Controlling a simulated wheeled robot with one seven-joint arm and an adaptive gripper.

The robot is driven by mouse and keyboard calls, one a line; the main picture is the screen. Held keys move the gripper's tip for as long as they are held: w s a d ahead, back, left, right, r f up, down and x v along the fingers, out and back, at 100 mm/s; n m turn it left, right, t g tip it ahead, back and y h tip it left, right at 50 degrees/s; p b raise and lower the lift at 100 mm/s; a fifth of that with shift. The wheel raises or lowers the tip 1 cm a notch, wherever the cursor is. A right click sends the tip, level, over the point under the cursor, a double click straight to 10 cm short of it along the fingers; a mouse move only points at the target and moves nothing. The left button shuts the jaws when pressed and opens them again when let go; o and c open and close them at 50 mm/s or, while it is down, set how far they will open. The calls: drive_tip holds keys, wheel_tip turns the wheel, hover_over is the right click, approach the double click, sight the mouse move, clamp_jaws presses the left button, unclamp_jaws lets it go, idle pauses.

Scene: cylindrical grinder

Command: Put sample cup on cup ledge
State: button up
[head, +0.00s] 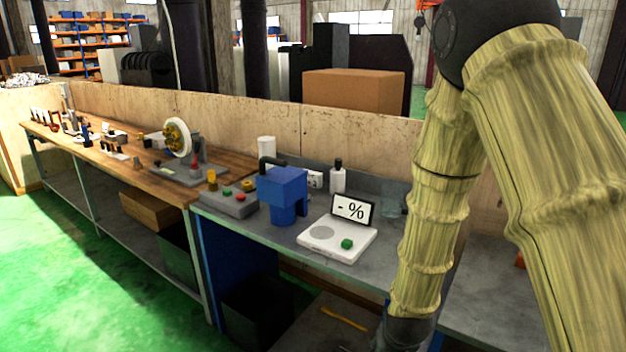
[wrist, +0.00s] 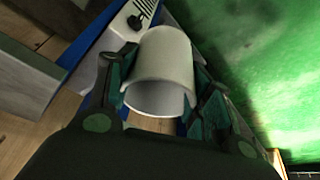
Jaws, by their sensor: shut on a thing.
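My gripper (wrist: 162,82) is shut on a white, open-ended cylindrical sample cup (wrist: 166,58) in the wrist view. One finger presses on each side of its wall. The cup appears tilted, and its open rim faces the camera. In the head view only the dark wrist end of my arm shows at the bottom edge, in front of the bench; the fingers and the held cup are out of sight there. I cannot make out a cup ledge for certain in either view.
The grey bench (head: 385,262) carries a white scale (head: 337,240) with a percent display (head: 352,209), a blue device (head: 283,193), a grey control box (head: 229,203) and a white bottle (head: 338,177). A wooden bench (head: 120,152) with several tools continues left. Green floor lies in front.

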drive_tip(key=f, duration=0.2)
drive_tip(key=s+f, duration=0.1)
drive_tip(key=f, duration=0.1)
drive_tip(key=s+f, duration=0.1)
drive_tip(key=f, duration=0.1)
drive_tip(key=shift+s+a, duration=0.15)
drive_tip(key=shift+a, duration=0.15)
drive_tip(key=shift+f, duration=0.1)
